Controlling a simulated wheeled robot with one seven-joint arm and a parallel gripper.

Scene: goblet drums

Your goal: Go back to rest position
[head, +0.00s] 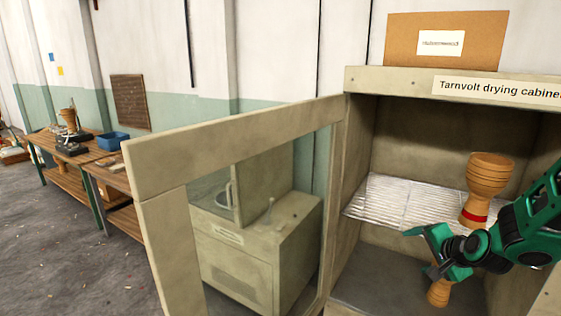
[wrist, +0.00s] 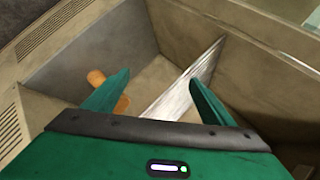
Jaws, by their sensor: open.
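My gripper (head: 421,252) is open and empty at the front of the drying cabinet (head: 395,79), near the shelf's front edge. A wooden goblet drum with a red band (head: 488,175) stands upright on the wire shelf (head: 385,200), behind my arm. A second wooden drum (head: 438,293) is in the lower compartment, mostly hidden by my gripper. In the wrist view my open fingers (wrist: 158,95) straddle the edge-on wire shelf (wrist: 180,92), and an orange-brown drum (wrist: 97,77) lies partly behind the left finger. I cannot tell whether my gripper touches the shelf.
The cabinet's framed door (head: 165,212) stands open to the left, close to my gripper. A beige unit (head: 250,250) shows through it. Workbenches (head: 110,180) with a blue bin (head: 112,141) and a drum (head: 69,120) stand at far left. The grey floor (head: 80,260) before them is mostly clear.

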